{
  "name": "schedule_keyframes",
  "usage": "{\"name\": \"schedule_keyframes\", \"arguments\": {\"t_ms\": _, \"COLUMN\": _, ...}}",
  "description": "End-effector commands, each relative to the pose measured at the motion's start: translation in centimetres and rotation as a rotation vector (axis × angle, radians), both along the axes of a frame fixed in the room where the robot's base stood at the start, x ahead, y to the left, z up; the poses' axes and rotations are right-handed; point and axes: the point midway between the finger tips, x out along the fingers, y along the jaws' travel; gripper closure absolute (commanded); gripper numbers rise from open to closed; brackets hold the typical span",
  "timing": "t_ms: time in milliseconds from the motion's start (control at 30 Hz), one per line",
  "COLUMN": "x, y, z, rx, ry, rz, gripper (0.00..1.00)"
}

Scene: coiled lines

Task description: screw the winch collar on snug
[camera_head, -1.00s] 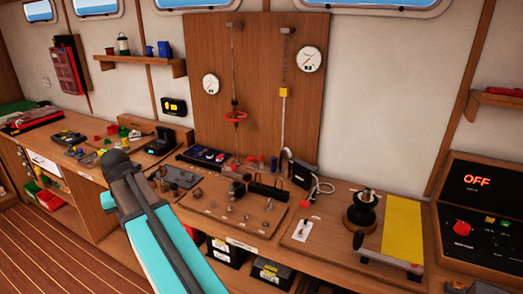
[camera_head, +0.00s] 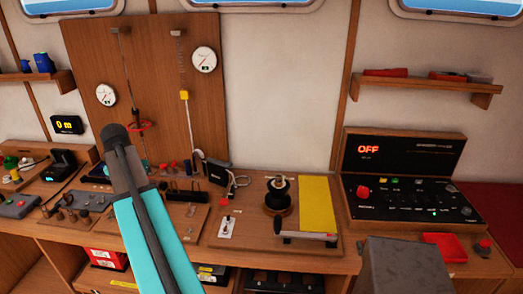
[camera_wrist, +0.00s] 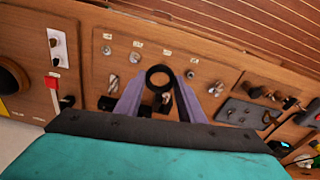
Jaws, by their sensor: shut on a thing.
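A black ring, which looks like the winch collar (camera_wrist: 149,78), sits between the two purple fingertips of my gripper (camera_wrist: 160,88) in the wrist view. My gripper is shut on it and holds it over the bench. In the head view, the winch (camera_head: 278,196) stands upright on a wooden board, with a dark base and a metal post on top. A dark round edge at the left of the wrist view may be the winch (camera_wrist: 10,76).
A yellow panel (camera_head: 316,203) and a lever handle (camera_head: 309,236) lie right of the winch. A small switch plate (camera_head: 228,227) is to its left. A control box reading OFF (camera_head: 400,150) stands further right. Boards with pegs and small fittings (camera_head: 185,195) fill the left.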

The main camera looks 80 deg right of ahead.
Motion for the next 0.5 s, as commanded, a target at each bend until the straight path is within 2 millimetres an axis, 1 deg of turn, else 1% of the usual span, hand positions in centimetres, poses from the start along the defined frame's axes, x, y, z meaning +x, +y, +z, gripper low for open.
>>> {"name": "schedule_keyframes", "arguments": {"t_ms": 33, "x": -1.1, "y": -1.5, "z": 0.5, "rx": 0.000, "ry": 0.000, "rz": -0.045, "gripper": 0.86}}
{"name": "schedule_keyframes", "arguments": {"t_ms": 100, "x": -2.6, "y": -3.3, "z": 0.9, "rx": 0.000, "ry": 0.000, "rz": -0.105, "gripper": 0.86}}
{"name": "schedule_keyframes", "arguments": {"t_ms": 267, "x": -6.2, "y": -7.1, "z": 1.8, "rx": -0.001, "ry": 0.002, "rz": -0.239, "gripper": 0.86}}
{"name": "schedule_keyframes", "arguments": {"t_ms": 467, "x": -11.2, "y": -11.5, "z": 2.8, "rx": -0.002, "ry": 0.001, "rz": -0.409, "gripper": 0.86}}
{"name": "schedule_keyframes", "arguments": {"t_ms": 500, "x": -12.3, "y": -12.4, "z": 3.1, "rx": -0.003, "ry": 0.001, "rz": -0.443, "gripper": 0.86}}
